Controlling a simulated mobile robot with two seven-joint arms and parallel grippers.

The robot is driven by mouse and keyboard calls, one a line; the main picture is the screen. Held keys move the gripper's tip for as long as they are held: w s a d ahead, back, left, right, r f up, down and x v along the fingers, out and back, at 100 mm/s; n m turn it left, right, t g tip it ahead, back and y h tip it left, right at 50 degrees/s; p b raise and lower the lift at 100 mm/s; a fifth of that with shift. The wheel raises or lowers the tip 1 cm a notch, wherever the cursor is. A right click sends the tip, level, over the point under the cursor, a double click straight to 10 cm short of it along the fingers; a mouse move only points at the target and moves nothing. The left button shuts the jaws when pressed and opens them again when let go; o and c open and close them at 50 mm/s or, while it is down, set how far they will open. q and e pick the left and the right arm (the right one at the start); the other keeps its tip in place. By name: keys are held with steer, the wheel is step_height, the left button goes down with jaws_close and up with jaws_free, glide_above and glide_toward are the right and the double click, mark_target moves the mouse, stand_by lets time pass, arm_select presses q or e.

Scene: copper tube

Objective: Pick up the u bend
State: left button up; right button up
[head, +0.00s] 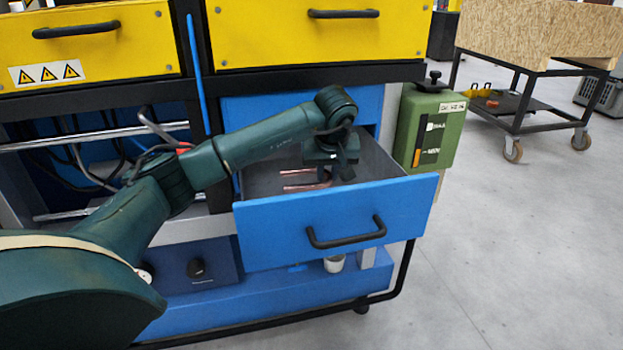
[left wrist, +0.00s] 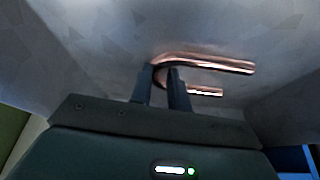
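The u bend (head: 303,188) is a shiny copper tube lying in the open blue drawer (head: 335,220), its two legs pointing left in the head view. In the left wrist view the u bend (left wrist: 215,64) has its curved end at my fingers and its legs pointing right. My left gripper (head: 340,178) reaches down into the drawer. In the left wrist view my left gripper (left wrist: 163,75) has one finger outside the curve and one inside it, with the tube filling the narrow gap. The fingers hide part of the bend. My right gripper is not in view.
Grey drawer walls surround the gripper, and the blue front has a black handle (head: 346,234). Yellow drawers (head: 320,32) are above. A green box (head: 430,127) hangs right of the drawer. A wheeled wooden-topped table (head: 540,35) stands farther back on open floor.

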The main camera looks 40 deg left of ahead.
arm_select(q)
jaws_close()
steer(key=shift+r, duration=0.1)
